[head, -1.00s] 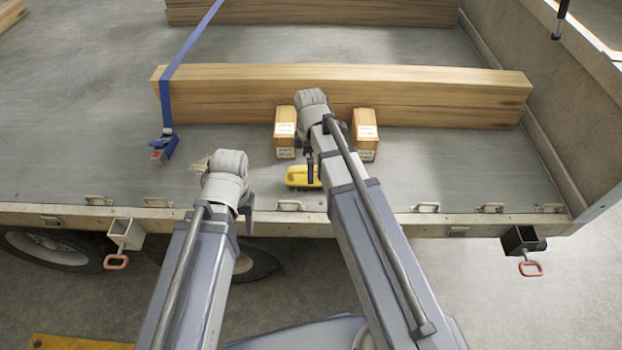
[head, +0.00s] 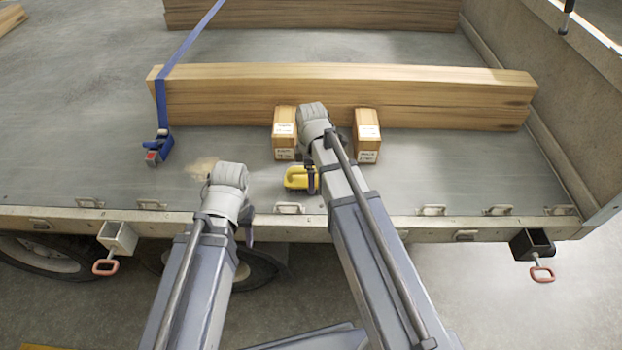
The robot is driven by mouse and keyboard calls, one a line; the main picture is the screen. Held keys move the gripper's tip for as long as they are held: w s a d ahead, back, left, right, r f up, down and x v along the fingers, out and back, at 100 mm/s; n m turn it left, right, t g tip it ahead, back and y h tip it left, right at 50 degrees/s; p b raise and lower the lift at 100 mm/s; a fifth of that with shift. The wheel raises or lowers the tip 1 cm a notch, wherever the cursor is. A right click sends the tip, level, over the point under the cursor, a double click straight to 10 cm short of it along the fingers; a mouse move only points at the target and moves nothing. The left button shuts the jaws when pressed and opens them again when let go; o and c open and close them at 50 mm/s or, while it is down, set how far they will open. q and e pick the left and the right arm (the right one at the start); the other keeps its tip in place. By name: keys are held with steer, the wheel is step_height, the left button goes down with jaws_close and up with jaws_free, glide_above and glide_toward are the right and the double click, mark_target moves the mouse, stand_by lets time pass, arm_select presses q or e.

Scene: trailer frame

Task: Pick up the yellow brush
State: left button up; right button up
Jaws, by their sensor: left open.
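The yellow brush (head: 297,178) is on the trailer bed near its front edge, just below the left wooden block. Its right end is partly hidden by my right gripper (head: 312,180), which is right beside it or over it. The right arm covers most of that gripper, so I cannot tell whether it touches or grips the brush. My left gripper (head: 248,232) is open and hangs by the bed's front edge, left of and nearer than the brush. It is largely hidden behind its own wrist.
Two labelled wooden blocks, left (head: 285,133) and right (head: 367,135), stand before a long timber beam (head: 430,95). A blue strap (head: 160,105) with a ratchet (head: 157,149) lies left. Pale debris (head: 203,167) is on the bed (head: 80,165). Tie-down handles line the front edge.

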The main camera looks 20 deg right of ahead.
steer(key=c, duration=1)
steer(key=shift+r, duration=0.1)
step_height(320, 180, up, 10)
steer(key=p, duration=1)
